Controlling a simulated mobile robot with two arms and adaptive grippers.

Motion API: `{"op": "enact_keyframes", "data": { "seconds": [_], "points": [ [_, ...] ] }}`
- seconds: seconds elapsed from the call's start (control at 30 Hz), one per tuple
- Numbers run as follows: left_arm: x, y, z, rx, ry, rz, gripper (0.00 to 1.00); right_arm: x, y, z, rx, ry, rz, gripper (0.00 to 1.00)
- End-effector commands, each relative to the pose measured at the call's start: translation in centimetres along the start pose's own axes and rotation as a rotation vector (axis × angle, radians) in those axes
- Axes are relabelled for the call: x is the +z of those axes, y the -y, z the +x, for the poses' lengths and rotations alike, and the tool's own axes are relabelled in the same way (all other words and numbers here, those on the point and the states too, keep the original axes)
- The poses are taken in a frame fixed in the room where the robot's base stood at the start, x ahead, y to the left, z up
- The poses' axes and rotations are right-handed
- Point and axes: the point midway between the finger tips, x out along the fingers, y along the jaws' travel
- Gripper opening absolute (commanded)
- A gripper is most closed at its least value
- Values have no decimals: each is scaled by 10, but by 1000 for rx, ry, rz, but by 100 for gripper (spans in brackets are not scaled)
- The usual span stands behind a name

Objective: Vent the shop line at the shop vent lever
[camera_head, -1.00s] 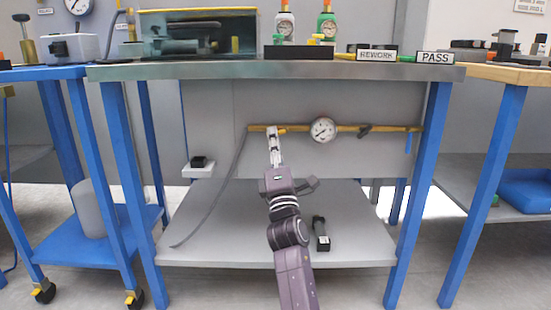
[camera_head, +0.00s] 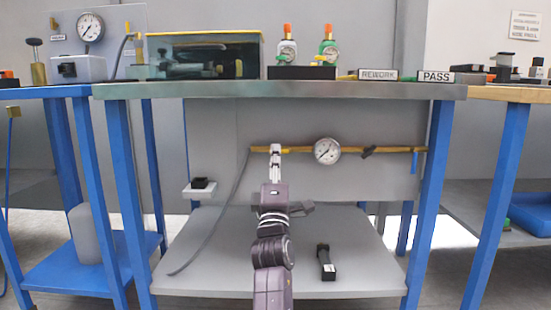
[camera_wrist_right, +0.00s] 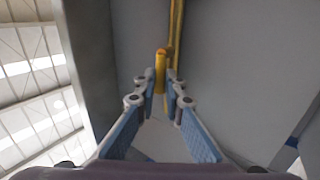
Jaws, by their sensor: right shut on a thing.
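Under the grey-topped bench a yellow pipe (camera_head: 398,149) runs along the back panel with a round white gauge (camera_head: 327,151). My right gripper (camera_head: 275,150) is at the pipe's left part, left of the gauge. In the right wrist view a short yellow lever (camera_wrist_right: 160,74) sits between the fingertips (camera_wrist_right: 161,95), and the gripper is shut on it. In the head view the fingers mostly hide this lever. A black handle (camera_head: 368,151) sits on the pipe right of the gauge, and a blue handle (camera_head: 415,162) hangs at its right end. My left gripper is not in view.
A grey hose (camera_head: 212,222) hangs from the pipe's left end to the lower shelf (camera_head: 215,270). A black object (camera_head: 326,263) lies on that shelf. A small white bracket (camera_head: 200,190) is at left. Blue bench legs (camera_head: 126,190) stand at both sides.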

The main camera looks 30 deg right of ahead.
Motion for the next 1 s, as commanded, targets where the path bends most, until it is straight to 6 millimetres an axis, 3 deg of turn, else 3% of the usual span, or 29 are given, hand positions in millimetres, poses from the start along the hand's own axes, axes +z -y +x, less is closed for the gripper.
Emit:
{"op": "enact_keyframes", "data": {
  "seconds": [0.03,0.1,0.23,0.7,1.0],
  "points": [
    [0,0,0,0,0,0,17,0,1,0,-2,1,1,0],
    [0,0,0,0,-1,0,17,0,1,0,-2,0,1,15],
    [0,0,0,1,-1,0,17,0,1,0,-1,0,0,27],
    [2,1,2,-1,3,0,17,1,0,0,0,-3,-7,27],
    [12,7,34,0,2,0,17,2,-1,1,-2,-73,-113,27]
  ]
}}
